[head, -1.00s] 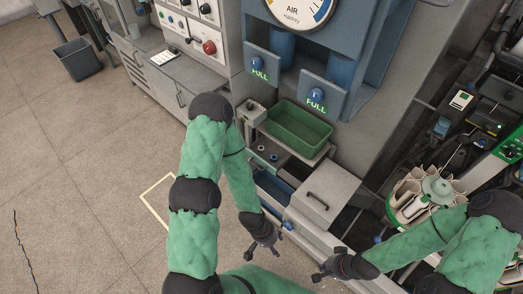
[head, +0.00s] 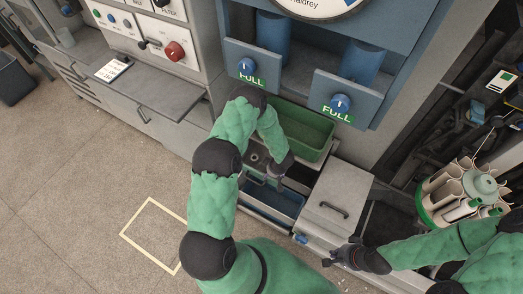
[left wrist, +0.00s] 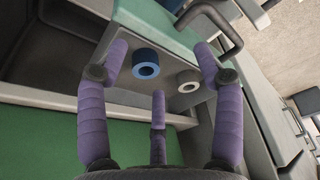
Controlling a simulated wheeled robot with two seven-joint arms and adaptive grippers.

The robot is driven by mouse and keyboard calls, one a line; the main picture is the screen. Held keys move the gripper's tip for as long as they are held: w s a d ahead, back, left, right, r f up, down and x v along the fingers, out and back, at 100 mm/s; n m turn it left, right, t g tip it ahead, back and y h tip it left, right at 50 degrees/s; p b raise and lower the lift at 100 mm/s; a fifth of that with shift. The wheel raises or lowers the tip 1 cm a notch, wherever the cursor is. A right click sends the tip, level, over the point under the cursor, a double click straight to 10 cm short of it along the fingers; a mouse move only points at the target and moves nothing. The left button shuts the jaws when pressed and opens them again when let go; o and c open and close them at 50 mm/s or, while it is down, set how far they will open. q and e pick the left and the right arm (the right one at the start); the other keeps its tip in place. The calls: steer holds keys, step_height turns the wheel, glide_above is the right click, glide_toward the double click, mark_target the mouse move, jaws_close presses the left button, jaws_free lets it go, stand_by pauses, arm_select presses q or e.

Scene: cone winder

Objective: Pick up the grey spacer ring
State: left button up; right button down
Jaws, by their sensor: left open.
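The grey spacer ring (left wrist: 188,82) is a small, pale ring with a dark hole, on a grey surface in the left wrist view. A larger dark blue ring (left wrist: 146,64) sits to its left, apart from it. My left gripper (left wrist: 160,60) is open, its purple fingers spread with both rings showing between them; no finger visibly grips either ring. In the head view, my left gripper (head: 279,172) is over the small shelf in front of the green tray and partly hides it. My right gripper (head: 342,254) is at the lower right, too small to tell its jaws.
A green tray (head: 318,153) stands behind the left gripper. A blue open drawer (head: 272,204) is below it, with a grey box lid with a handle (head: 343,185) to its right. A cone carousel (head: 425,205) is at the right.

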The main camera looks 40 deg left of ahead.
arm_select(q)
steer(key=shift+w+a+f, duration=0.15)
steer(key=shift+w+a, duration=0.35)
steer(key=shift+a, duration=0.15)
steer(key=b, duration=0.3)
glide_above(255, 158)
steer(key=d, duration=0.1)
steer(key=shift+s+d, duration=0.15)
steer(key=shift+s, duration=0.05)
steer(key=shift+b+x, duration=1.35)
steer(key=shift+x, duration=1.15)
steer(key=shift+c, duration=0.3)
steer(key=c, duration=0.8)
